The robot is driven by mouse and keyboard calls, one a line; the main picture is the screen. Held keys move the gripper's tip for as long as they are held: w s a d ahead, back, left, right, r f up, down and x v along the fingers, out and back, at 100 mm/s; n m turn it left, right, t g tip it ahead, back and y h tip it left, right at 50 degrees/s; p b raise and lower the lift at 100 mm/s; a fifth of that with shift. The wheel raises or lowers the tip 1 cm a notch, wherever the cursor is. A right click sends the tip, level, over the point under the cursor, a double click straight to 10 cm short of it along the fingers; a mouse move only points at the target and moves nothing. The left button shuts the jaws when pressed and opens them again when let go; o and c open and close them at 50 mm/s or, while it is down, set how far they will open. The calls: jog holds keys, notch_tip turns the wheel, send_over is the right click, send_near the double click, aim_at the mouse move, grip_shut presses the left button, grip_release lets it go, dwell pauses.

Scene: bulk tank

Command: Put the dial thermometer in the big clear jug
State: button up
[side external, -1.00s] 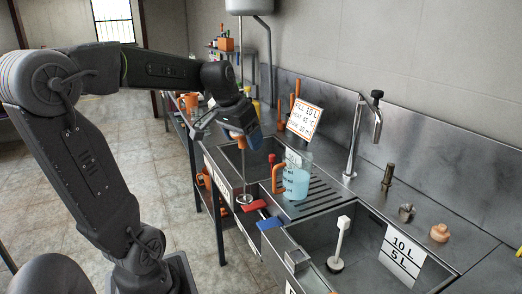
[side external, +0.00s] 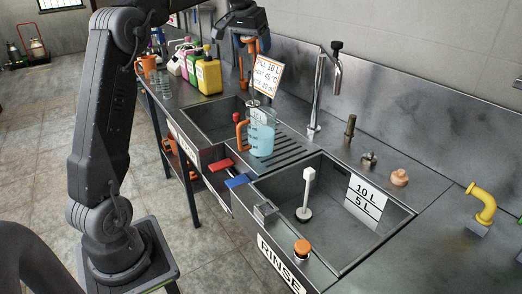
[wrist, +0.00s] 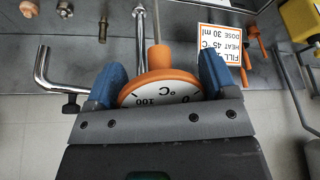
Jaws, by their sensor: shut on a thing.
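The dial thermometer (wrist: 160,88) has an orange rim and a white face marked °C. My gripper (side external: 246,40) is shut on its dial, with a blue finger on each side in the wrist view, and its stem points away from the gripper. In the side view I hold it high above the counter, above and slightly left of the jug. The big clear jug (side external: 262,138) stands upright on the drainboard, with blue liquid and an orange handle on its left. A small disc shows by its mouth; I cannot tell whether it is inside. The jug is not visible in the wrist view.
A sign (side external: 268,74) stands behind the jug. A tall tap (side external: 320,90) rises to its right. The rinse sink (side external: 330,215) with a white-handled plunger (side external: 306,195) is in front. Coloured canisters (side external: 208,75) stand at the back left.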

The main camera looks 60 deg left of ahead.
jog(key=s+d+x, duration=0.1)
jog(key=x, duration=0.8)
jog(key=s+d+f+x, duration=0.1)
jog(key=s+x, duration=0.1)
jog(key=x, duration=0.6)
jog(key=shift+f, duration=0.6)
jog(key=shift+w+f, duration=0.1)
jog(key=o, duration=1.3)
jog(key=shift+f, duration=0.1)
